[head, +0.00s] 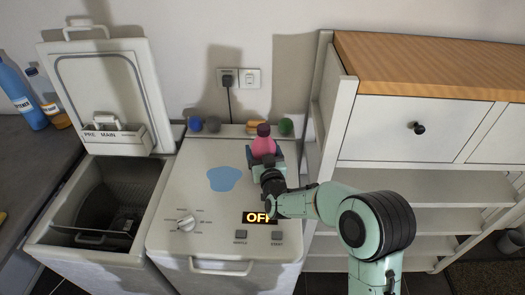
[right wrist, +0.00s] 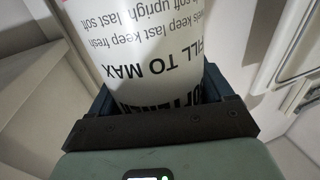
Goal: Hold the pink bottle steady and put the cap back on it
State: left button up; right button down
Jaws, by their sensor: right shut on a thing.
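The pink bottle (head: 264,147) stands at the back of the closed right-hand toploader's lid. A dark maroon cap (head: 263,129) shows at its top; I cannot tell whether it is seated. My right gripper (head: 266,163) is shut on the bottle from the front, around its lower part. In the right wrist view the bottle (right wrist: 150,50) fills the space between the fingers, its pale printed label upside down and a bit of pink at the upper left. The bottle's lower part is largely hidden by my gripper in the head view. My left gripper is not in view.
Blue (head: 195,124), grey (head: 212,124) and green (head: 286,126) balls and an orange item (head: 257,127) line the machine's back ledge. A blue puddle-like patch (head: 224,179) lies on the lid. The left toploader (head: 62,244) stands open. A wood-topped cabinet (head: 420,66) is at right.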

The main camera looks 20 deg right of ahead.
jog(key=shift+r, duration=0.1)
grip_release()
jog(key=shift+f, duration=0.2)
jog(key=s+a+b, duration=0.2)
jog(key=s, duration=1)
jog(key=shift+a+r+b, duration=0.15)
jog(key=shift+b, duration=0.2)
